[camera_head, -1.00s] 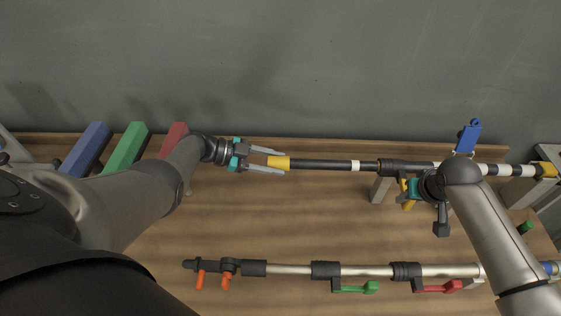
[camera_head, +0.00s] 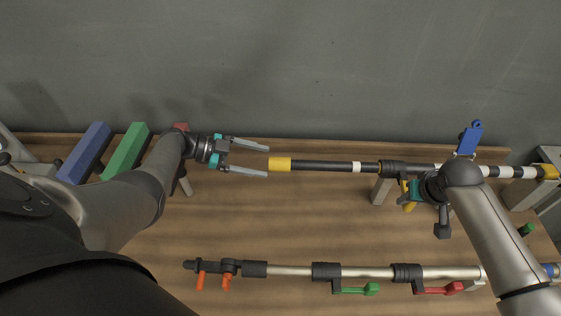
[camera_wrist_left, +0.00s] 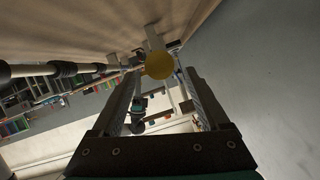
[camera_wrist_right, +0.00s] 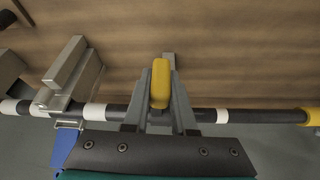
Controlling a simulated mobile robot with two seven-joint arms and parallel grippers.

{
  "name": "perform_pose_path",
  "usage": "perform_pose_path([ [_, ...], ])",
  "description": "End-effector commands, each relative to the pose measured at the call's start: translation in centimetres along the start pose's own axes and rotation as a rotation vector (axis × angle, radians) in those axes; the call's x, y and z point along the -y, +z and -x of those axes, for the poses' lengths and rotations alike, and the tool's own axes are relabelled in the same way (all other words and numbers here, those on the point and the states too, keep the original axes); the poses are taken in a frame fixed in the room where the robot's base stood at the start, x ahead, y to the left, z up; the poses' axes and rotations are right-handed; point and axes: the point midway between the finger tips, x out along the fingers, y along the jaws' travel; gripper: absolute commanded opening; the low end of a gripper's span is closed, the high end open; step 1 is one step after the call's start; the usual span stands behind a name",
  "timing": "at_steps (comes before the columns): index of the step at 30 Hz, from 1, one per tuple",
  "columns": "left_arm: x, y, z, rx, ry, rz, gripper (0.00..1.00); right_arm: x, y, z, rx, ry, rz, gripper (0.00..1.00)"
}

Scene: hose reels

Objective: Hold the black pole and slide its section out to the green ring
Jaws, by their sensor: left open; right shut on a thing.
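The black pole (camera_head: 325,166) lies level across the back of the table, with a yellow end (camera_head: 280,164) at the left. A white band (camera_head: 356,167) shows left of a black collar (camera_head: 393,168); black-and-white bands run right of it. My left gripper (camera_head: 268,162) is open and empty, just left of the yellow end; that end shows between its fingers in the left wrist view (camera_wrist_left: 159,65). My right gripper (camera_wrist_right: 158,95) is shut on a yellow lever (camera_wrist_right: 160,84) at the pole's collar. I cannot make out a green ring on the pole.
A second pole (camera_head: 290,270) with orange, green and red levers lies nearer the front. Blue (camera_head: 85,152), green (camera_head: 125,150) and red (camera_head: 181,127) blocks stand at the left. A blue tag (camera_head: 468,138) stands behind the black pole. The table between the poles is mostly clear.

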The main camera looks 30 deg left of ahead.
Motion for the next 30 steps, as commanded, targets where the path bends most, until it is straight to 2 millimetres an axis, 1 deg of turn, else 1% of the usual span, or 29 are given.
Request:
perform_pose_path([
  [1, 0.0, 0.1, 0.8, 0.001, 0.000, -0.001, 0.78, 0.0, 0.1, 0.0, 0.001, 0.000, 0.000, 0.00],
  [3, 0.0, 0.1, 1.6, 0.002, 0.000, 0.000, 0.78, 0.0, 0.1, 0.0, 0.001, 0.000, 0.000, 0.00],
  [6, -0.1, 0.0, 2.3, 0.000, 0.001, 0.000, 0.78, 0.0, 0.1, 0.0, 0.001, 0.000, 0.000, 0.00],
  [16, 0.0, 0.0, 2.5, -0.001, 0.001, 0.000, 0.78, 0.0, 0.1, 0.0, 0.001, 0.000, 0.000, 0.00],
  [19, -0.2, 0.3, 2.3, 0.014, -0.001, -0.003, 0.78, 0.0, 0.1, 0.0, 0.001, 0.000, 0.000, 0.00],
  [23, -0.6, 2.0, 1.7, 0.087, -0.019, -0.017, 0.78, 0.0, 0.1, 0.0, 0.001, 0.000, 0.000, 0.00],
  [30, -2.1, 6.7, -0.1, 0.328, -0.103, -0.110, 0.78, 0.0, 0.1, 0.0, 0.001, 0.000, 0.000, 0.00],
])
